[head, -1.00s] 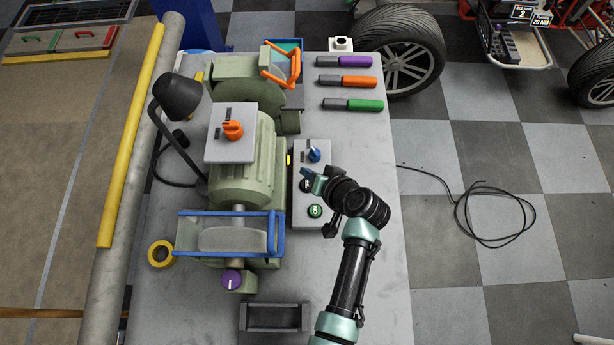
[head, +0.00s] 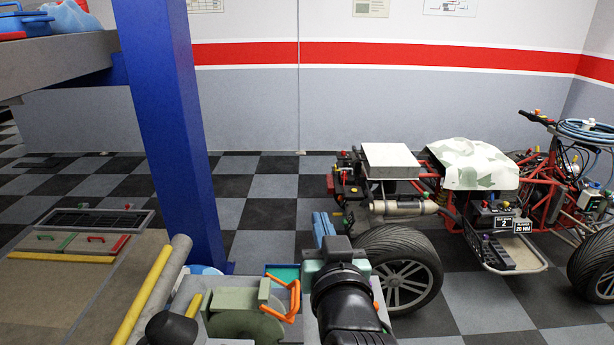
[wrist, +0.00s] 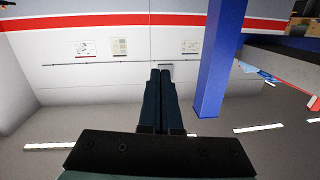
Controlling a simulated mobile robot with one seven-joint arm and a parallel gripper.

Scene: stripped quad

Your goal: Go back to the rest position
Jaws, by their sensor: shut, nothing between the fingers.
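My gripper shows in the wrist view (wrist: 160,100) with its two dark fingers together and nothing between them. The wrist camera faces a white wall with a red stripe and pictures on it. In the head view my arm rises in front of the bench at the bottom middle. The rest of the bench top is below the frame or hidden.
A blue post (head: 172,130) stands behind the bench on the left. A stripped quad (head: 470,205) stands to the right, its near wheel (head: 405,265) close to my arm. A grey pipe (head: 160,290) and a yellow bar (head: 142,295) run along the bench's left side. Checkered floor lies open behind.

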